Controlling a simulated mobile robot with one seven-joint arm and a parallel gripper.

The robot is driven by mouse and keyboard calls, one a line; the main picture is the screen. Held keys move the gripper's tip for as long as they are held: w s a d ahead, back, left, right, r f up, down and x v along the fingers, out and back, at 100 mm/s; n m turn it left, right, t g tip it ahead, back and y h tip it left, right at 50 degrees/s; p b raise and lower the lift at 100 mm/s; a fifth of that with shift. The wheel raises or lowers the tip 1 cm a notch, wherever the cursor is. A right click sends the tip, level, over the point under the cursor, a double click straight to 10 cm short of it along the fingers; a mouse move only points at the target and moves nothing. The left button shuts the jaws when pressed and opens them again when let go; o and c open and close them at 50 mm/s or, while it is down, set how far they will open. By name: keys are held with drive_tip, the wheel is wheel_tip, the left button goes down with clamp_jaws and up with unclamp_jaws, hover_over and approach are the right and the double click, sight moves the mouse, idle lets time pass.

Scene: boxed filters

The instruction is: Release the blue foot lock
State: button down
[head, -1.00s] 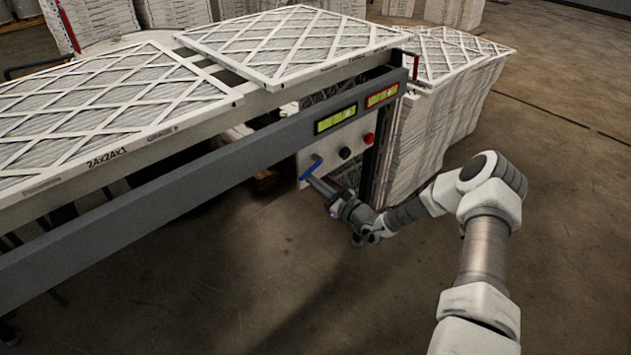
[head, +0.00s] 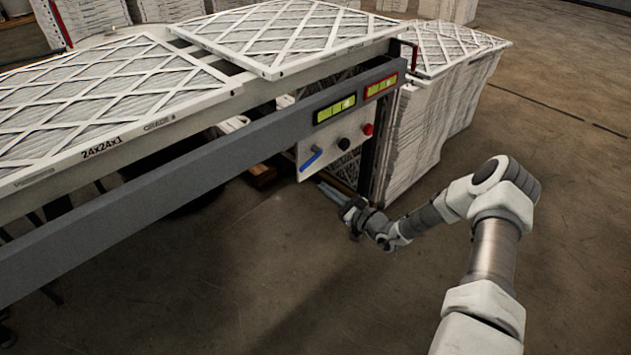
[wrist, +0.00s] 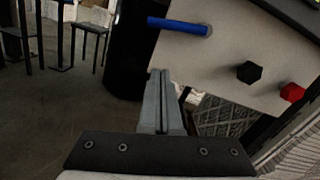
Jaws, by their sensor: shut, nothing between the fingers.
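The blue foot lock (head: 310,160) is a short blue lever on a pale panel (head: 335,150) under the grey rail. In the head view it slants, its left end lower. In the wrist view the blue lever (wrist: 178,26) lies nearly level across the panel's upper left. My gripper (head: 325,190) is shut and empty, just below the lever and the panel's lower edge. In the wrist view its closed fingertips (wrist: 158,75) point up toward the panel, with a visible gap below the lever.
A black knob (head: 344,144) and a red knob (head: 368,129) sit right of the lever. Stacked filters (head: 420,130) stand behind my forearm. The floor in front is open.

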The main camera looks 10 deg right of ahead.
drive_tip(key=v, duration=0.6)
drive_tip(key=shift+s+p, duration=0.25)
drive_tip(key=shift+p, duration=0.2)
drive_tip(key=shift+d+r, duration=0.15)
drive_tip(key=s+a+r+n+g+y, duration=0.3)
drive_tip(key=s+a+r+n+g, duration=0.3)
drive_tip(key=a+r+n+g, duration=0.4)
drive_tip(key=s+r+n+g+h, duration=0.45)
drive_tip(key=s+r+n, duration=0.45)
drive_tip(key=s+r, duration=0.25)
drive_tip(key=s+d+r+n+t+h, duration=0.3)
drive_tip(key=s+d+r+h, duration=0.15)
drive_tip(key=s+r, duration=0.2)
drive_tip(key=s+d+r+n+t+h, duration=0.25)
drive_tip(key=s+r+n+h, duration=0.2)
drive_tip(key=s, duration=0.35)
wheel_tip(320, 180, up, 16)
drive_tip(key=p, duration=1.5)
drive_tip(key=shift+s+d+m+h, duration=0.3)
drive_tip(key=shift+m+h, duration=0.05)
drive_tip(key=shift+m, duration=0.1)
